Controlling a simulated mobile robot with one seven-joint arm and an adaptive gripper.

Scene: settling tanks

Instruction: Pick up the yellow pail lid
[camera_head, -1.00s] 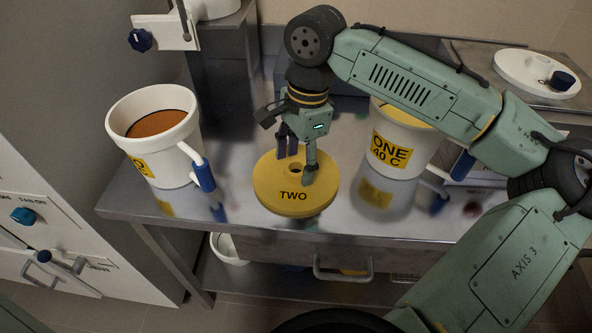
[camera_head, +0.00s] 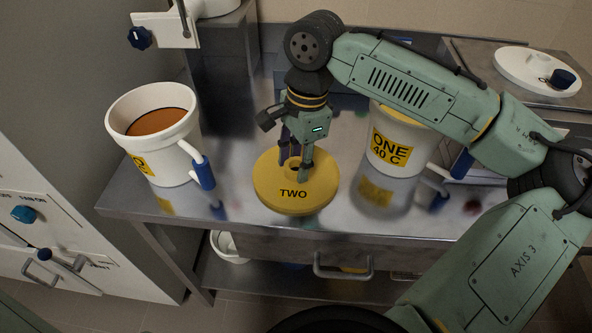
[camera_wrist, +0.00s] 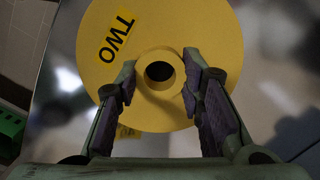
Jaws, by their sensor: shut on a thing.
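The yellow pail lid (camera_head: 270,187) is a round disc marked TWO with a raised ring-shaped knob at its centre. In the head view it is at the steel bench's front, between two white pails. I cannot tell whether it touches the bench. In the wrist view the lid (camera_wrist: 215,30) fills the upper middle. My gripper (camera_head: 295,160) comes down from above, its fingers on both sides of the knob. In the wrist view my gripper (camera_wrist: 159,82) is shut on the knob, which has a dark hole in its middle.
An open white pail (camera_head: 160,165) with brown contents stands left of the lid. Another white pail (camera_head: 400,160), labelled ONE 40 C, stands to the right, partly behind my arm. Both have blue-gripped handles. A white lid (camera_head: 520,72) lies at the back right.

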